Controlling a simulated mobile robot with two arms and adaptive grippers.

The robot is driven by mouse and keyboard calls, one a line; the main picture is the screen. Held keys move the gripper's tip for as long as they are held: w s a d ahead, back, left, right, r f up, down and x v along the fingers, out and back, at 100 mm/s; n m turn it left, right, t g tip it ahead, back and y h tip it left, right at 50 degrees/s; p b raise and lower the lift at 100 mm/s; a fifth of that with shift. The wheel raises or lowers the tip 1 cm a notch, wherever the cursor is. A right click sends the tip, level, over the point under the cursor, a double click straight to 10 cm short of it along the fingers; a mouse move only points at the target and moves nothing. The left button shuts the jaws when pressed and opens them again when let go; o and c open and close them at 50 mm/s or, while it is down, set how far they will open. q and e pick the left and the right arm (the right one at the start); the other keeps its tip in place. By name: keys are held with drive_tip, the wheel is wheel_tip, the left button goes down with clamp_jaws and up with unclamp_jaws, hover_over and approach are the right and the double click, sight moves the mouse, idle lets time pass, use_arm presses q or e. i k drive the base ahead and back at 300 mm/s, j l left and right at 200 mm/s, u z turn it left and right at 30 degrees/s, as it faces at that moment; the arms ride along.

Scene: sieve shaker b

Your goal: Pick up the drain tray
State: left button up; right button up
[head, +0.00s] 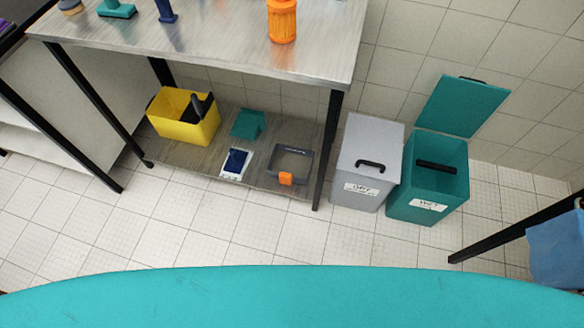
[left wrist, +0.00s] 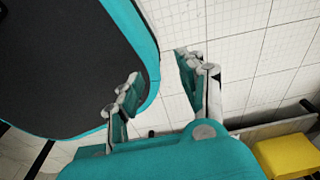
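My right gripper is in neither view.
The low shelf (head: 190,165) also holds a yellow bucket (head: 170,120), a teal block (head: 248,122) and a blue item on white (head: 236,162). Right of the table (head: 220,45) stand a grey bin (head: 362,150) and an open teal bin (head: 440,195). The floor in front is clear.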

sight(290, 165)
drive_tip(key=z, duration=0.5)
drive_tip(key=j+z, duration=1.25)
drive_tip(key=j, duration=0.1)
